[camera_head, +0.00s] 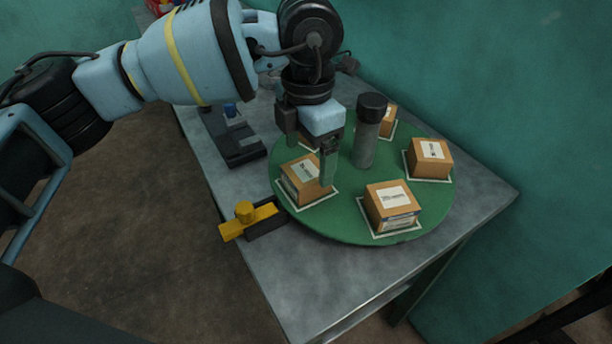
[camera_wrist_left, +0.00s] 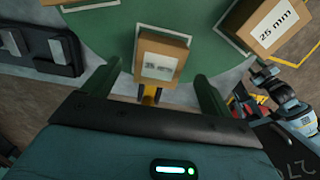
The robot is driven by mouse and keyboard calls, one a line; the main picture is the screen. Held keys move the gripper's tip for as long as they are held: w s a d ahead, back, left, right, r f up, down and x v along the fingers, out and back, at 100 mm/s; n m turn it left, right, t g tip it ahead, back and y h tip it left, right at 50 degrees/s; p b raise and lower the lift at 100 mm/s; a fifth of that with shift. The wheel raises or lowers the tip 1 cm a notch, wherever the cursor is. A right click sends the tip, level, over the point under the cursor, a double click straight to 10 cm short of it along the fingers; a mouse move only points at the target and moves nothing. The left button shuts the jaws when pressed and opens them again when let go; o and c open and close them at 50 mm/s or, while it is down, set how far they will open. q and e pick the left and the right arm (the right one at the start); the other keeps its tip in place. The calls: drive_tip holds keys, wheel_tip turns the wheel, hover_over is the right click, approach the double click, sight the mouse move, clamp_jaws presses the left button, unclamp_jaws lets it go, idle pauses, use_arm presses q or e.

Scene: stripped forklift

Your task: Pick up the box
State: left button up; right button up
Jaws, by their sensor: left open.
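Several brown cardboard boxes with white labels sit on a round green turntable (camera_head: 345,214), in white outlined squares. The front-left box (camera_head: 307,182) is just below my left gripper (camera_head: 309,150), and one finger overlaps it in the head view. The gripper is open and empty, pointing down. In the left wrist view, a box (camera_wrist_left: 162,58) lies ahead between the two spread fingers (camera_wrist_left: 155,88), with a gap on both sides. Other boxes are at the front (camera_head: 392,207), at the right (camera_head: 430,159) and at the back (camera_head: 388,123), partly hidden by the post.
A grey post with a black cap (camera_head: 368,130) stands at the turntable's centre, close right of the gripper. A yellow handle (camera_head: 246,218) sits at its left edge. A dark fixture (camera_head: 233,140) is on the grey table (camera_head: 300,275). A green wall (camera_head: 500,80) is behind.

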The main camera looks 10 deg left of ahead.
sight(306, 170)
use_arm(q)
wheel_tip(306, 170, down, 5)
drive_tip(key=shift+s+a+r, duration=0.1)
drive_tip(key=shift+a, duration=0.05)
drive_tip(key=shift+c, duration=0.4)
drive_tip(key=c, duration=1.1)
drive_tip(key=shift+r, duration=0.1)
